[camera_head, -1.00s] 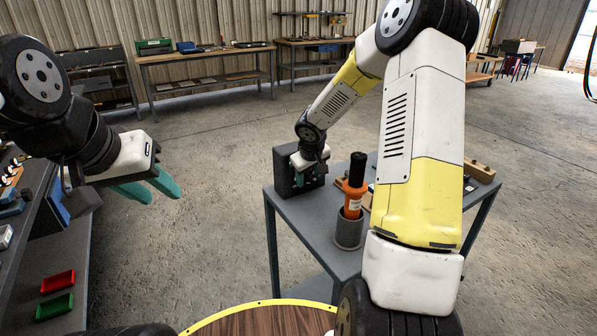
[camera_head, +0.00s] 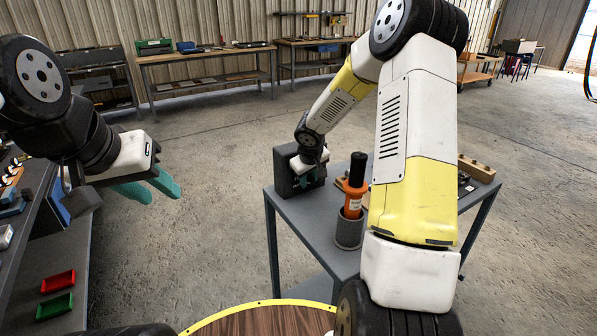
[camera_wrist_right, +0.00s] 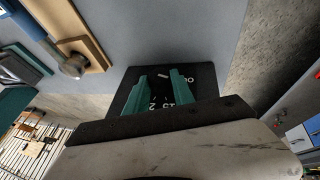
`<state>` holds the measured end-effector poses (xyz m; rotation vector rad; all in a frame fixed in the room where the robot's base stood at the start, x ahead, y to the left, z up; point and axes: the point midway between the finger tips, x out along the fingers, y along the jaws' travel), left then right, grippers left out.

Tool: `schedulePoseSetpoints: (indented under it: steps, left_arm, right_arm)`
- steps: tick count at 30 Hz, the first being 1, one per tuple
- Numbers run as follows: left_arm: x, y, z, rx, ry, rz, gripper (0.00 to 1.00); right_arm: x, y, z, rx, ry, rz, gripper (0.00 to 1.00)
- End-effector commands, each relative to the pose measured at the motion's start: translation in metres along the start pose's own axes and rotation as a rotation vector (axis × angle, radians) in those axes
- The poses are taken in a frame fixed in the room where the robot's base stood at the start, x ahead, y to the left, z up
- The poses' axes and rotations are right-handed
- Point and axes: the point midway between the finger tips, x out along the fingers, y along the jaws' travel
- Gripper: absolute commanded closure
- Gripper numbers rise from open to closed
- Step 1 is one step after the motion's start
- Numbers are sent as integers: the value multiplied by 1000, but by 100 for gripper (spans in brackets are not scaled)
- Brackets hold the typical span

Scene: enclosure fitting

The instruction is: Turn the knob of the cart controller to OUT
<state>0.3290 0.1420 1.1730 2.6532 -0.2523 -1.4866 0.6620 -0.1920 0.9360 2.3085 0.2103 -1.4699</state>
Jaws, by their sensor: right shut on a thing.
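The cart controller (camera_head: 282,176) is a dark box standing at the left end of the grey cart top. It also shows in the right wrist view (camera_wrist_right: 206,82) as a dark face with white lettering, partly covered; I cannot read which marking the knob points to. My right gripper (camera_head: 309,181) is at the controller's face. In the wrist view its two teal fingers (camera_wrist_right: 159,92) are shut on the knob, which is mostly hidden between them. My left gripper (camera_head: 150,188) is open and empty, away from the cart on the left.
An orange tool with a black handle (camera_head: 355,185) stands in a grey cup (camera_head: 349,230) close to the right of my gripper. A wooden block with knobs (camera_head: 477,168) lies at the cart's back right. Red (camera_head: 58,281) and green trays (camera_head: 54,307) sit at lower left.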

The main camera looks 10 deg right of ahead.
Motion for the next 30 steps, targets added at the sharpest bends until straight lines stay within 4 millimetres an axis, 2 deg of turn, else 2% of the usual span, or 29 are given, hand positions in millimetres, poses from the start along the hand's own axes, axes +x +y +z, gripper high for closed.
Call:
schedulePoseSetpoints:
  steps: [11, 30]
  left_arm:
    - [0, 0, 0, 0, 0, 0, 64]
    - [0, 0, 0, 0, 0, 0, 64]
  right_arm:
    - [-1, -7, -1, -72, 1, 147, 100]
    - [4, -14, 1, -253, 2, 600, 100]
